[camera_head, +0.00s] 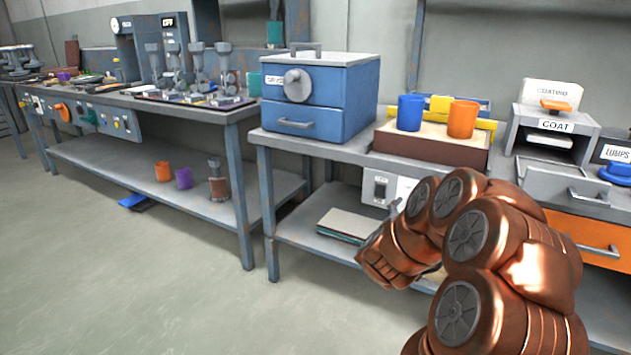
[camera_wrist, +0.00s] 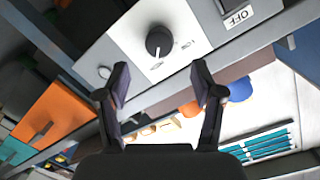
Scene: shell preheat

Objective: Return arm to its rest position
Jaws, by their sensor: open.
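My copper-coloured arm (camera_head: 485,245) is bent in front of the right-hand bench in the head view. The gripper end is mostly hidden behind the arm there. In the wrist view my gripper (camera_wrist: 163,85) has its two dark fingers spread apart with nothing between them. Ahead of the fingers is a pale control panel with a dark round knob (camera_wrist: 158,40) and a switch marked OFF (camera_wrist: 235,14). The fingertips overlap the panel in the picture; I cannot tell how far they are from it.
The right bench holds a blue oven-like box (camera_head: 345,95), a blue cup (camera_head: 410,113), an orange cup (camera_head: 462,119) and a COAT unit (camera_head: 556,127). An orange drawer (camera_head: 590,238) is beside my arm. The left bench (camera_head: 215,115) is crowded.

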